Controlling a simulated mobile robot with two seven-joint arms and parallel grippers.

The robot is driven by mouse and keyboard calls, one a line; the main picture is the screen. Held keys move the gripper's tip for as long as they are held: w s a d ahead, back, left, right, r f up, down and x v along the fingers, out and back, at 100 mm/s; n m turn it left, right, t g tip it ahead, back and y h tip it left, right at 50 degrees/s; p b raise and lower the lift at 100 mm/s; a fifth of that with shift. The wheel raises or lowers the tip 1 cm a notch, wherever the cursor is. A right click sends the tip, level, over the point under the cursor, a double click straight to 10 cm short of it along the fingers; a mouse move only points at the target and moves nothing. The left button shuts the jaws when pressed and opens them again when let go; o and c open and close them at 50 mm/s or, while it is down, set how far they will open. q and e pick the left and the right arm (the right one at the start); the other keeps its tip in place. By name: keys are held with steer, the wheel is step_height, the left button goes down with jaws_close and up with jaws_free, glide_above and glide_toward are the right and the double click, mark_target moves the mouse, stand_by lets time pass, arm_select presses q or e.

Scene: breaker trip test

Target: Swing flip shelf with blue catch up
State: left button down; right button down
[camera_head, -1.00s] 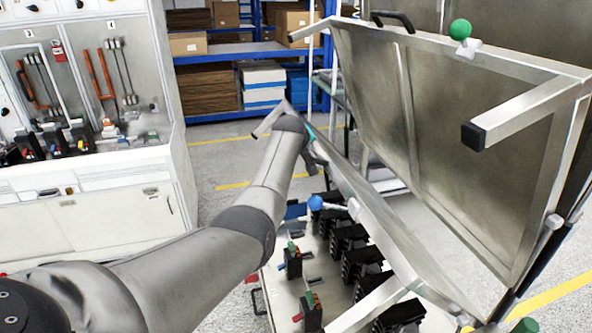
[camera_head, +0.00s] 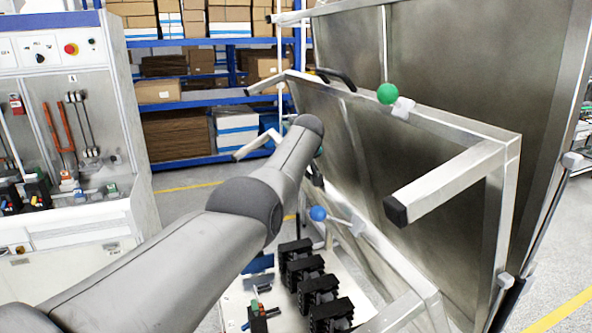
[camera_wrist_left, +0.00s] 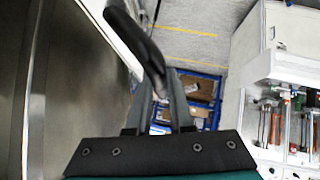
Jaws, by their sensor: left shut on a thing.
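The flip shelf with the blue catch (camera_head: 405,283) is a steel-framed panel, steeply tilted over the breaker bench. Its blue ball catch (camera_head: 318,213) sits on a short rod at its edge. My left arm reaches its far upper end, where the arm hides the gripper in the head view. In the left wrist view, my left gripper (camera_wrist_left: 160,85) is shut on a curved black handle (camera_wrist_left: 142,45) beside the metal panel (camera_wrist_left: 65,90). Another raised shelf, with a green ball catch (camera_head: 387,93), stands just behind it. My right gripper is not in view.
Several black breakers (camera_head: 318,288) stand on the bench below the shelf. A strut with a black end cap (camera_head: 397,210) sticks out from the green-catch shelf. A white cabinet (camera_head: 75,235) stands at left, and blue racking (camera_head: 200,83) with boxes behind.

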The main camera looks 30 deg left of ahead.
arm_select(q)
steer(key=shift+w+d+r, duration=0.2)
steer(key=shift+d+r, duration=0.05)
steer(key=shift+w+d+r, duration=0.1)
steer(key=shift+d+r, duration=0.05)
steer(key=shift+r, duration=0.15)
steer(key=c, duration=0.8)
jaws_free()
steer(key=shift+w+d+f, duration=0.1)
steer(key=shift+w, duration=0.1)
steer(key=shift+s+f, duration=0.1)
steer(key=shift+f, duration=0.05)
steer(key=shift+s, duration=0.1)
